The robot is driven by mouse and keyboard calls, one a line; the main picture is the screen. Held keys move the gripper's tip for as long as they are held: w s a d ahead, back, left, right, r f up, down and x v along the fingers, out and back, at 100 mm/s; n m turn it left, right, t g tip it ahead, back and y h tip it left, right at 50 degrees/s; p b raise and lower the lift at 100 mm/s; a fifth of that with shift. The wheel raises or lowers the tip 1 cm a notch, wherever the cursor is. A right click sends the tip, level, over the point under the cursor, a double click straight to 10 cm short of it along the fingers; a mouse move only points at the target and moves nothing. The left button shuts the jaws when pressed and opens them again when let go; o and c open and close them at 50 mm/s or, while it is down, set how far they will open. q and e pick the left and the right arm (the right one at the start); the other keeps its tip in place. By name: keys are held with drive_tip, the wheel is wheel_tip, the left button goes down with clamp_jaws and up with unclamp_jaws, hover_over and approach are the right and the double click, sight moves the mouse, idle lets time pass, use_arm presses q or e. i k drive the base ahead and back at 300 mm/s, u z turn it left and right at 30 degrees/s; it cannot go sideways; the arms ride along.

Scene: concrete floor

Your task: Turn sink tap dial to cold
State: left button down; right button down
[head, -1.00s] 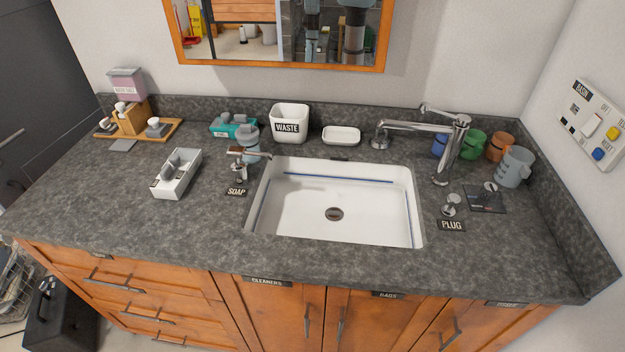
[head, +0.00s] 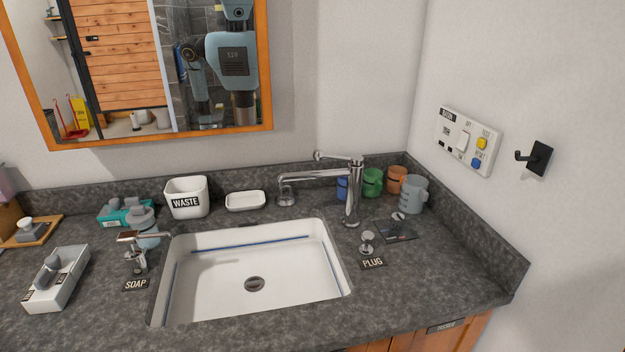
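A chrome tap (head: 352,190) stands at the back right of the white sink (head: 340,272), with its spout reaching left over the basin. A thin lever sits on its top. A small chrome dial (head: 398,217) stands on a dark plate (head: 396,233) to the right of the tap. The markings on the plate are too small to read, so I cannot tell which way the dial is set. Neither of my grippers is in view.
A chrome plug knob (head: 367,243) with a PLUG label (head: 373,263) stands just left of the dial. The counter (head: 440,280) in front of the dial is clear. A wall panel (head: 468,140) hangs at the right.

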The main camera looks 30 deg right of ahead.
sight(397, 217)
drive_tip(key=z, duration=1.55)
drive_tip(key=k, duration=0.5)
drive_tip(key=z, duration=1.1)
drive_tip(key=i, duration=0.9)
drive_tip(key=u, duration=1)
